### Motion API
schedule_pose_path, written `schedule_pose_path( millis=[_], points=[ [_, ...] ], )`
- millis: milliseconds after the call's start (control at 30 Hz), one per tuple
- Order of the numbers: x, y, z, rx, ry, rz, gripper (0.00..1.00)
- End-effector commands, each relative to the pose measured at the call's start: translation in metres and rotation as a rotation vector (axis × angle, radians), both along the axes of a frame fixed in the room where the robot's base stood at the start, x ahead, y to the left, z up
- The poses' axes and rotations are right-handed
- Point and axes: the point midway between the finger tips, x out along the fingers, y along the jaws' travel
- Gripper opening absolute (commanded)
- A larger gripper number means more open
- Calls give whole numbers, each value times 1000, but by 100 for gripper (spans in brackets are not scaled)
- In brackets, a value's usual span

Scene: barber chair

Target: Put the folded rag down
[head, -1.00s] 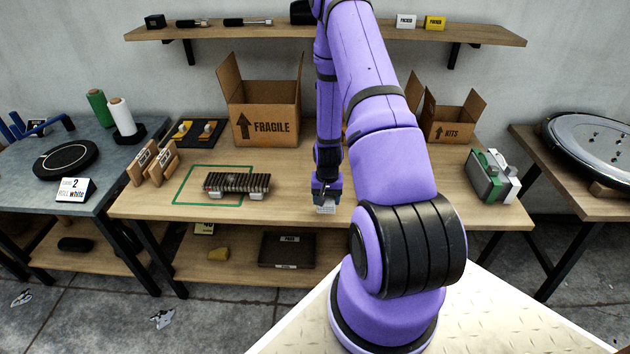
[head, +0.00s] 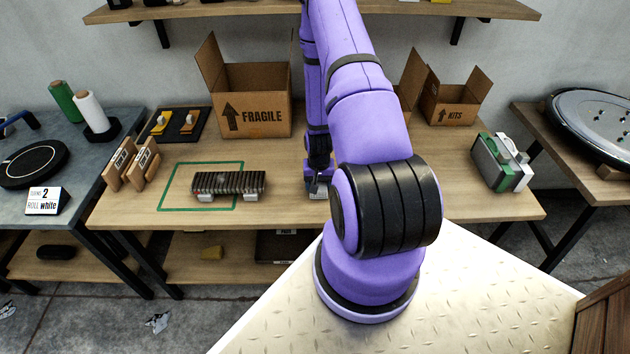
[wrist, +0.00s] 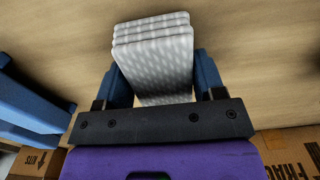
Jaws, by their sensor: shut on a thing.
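The folded rag, pale grey with a light pattern and stacked in several layers, shows large in the wrist view (wrist: 153,48). My gripper (wrist: 162,80) is shut on it, one blue finger on each side. In the head view my gripper (head: 318,182) points down over the front middle of the wooden workbench (head: 290,209). Only a small pale bit of the rag shows below the fingers there. Wood lies behind the rag in the wrist view. I cannot tell whether the rag touches the bench top.
Left of my gripper a dark striped bundle (head: 229,182) lies across a green outline (head: 184,208). The FRAGILE box (head: 256,112) and KITS box (head: 452,103) stand at the back. A grey-green case (head: 497,167) is at the right. Bare wood surrounds my gripper.

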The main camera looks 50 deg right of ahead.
Motion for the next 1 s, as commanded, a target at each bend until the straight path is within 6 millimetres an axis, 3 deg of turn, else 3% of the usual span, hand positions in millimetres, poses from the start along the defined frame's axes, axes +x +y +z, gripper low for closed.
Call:
schedule_pose_path(
  millis=[333, 367, 467, 767, 1000],
  points=[
    [0, 0, -3, 0, 0, 0, 37],
    [0, 0, -3, 0, 0, 0, 68],
    [0, 0, -3, 0, 0, 0, 88],
    [0, 0, -1, -1, -1, 0, 88],
    [1, -1, 21, -2, -1, 0, 88]
  ],
)
